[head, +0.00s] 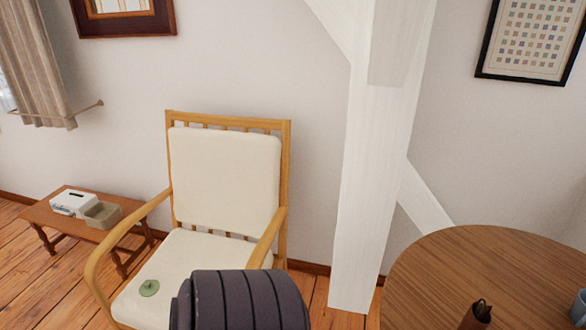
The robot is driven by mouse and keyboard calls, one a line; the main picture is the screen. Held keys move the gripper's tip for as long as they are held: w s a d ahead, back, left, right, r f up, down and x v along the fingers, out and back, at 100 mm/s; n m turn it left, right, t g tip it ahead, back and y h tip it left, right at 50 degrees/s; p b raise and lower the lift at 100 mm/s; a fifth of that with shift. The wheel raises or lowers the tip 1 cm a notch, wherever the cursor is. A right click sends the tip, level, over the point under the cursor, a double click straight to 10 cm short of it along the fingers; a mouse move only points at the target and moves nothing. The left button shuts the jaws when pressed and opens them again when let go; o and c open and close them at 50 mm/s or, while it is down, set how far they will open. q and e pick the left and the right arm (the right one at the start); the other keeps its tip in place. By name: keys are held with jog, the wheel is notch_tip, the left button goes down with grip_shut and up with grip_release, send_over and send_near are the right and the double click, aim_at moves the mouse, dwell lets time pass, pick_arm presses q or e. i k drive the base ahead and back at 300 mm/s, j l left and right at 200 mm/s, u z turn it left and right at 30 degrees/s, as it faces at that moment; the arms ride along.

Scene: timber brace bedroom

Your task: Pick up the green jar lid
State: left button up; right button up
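The green jar lid (149,288) lies on the cream seat cushion (190,262) of a wooden armchair (285,185), left of the middle in the head view. It is a small round disc with a little raised part on top, near the left side of the seat. Neither of my grippers can be made out in this view. A dark ribbed part of my arm fills the bottom middle and hides the front right of the seat. The lid is clear of it in the picture.
A low wooden bench (75,221) left of the chair holds a white box (74,203) and a beige container (102,215). A white timber post (370,190) stands right of the chair. A round wooden table (480,262) bears a dark object (477,315) and a greyish cup (580,306).

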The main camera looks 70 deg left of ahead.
aim_at(148, 288)
jog(key=j+u, duration=0.1)
jog(key=u, duration=0.35)
jog(key=k+j+u, duration=0.1)
jog(key=u, duration=0.3)
jog(key=j+u, duration=0.2)
jog(key=u, duration=0.25)
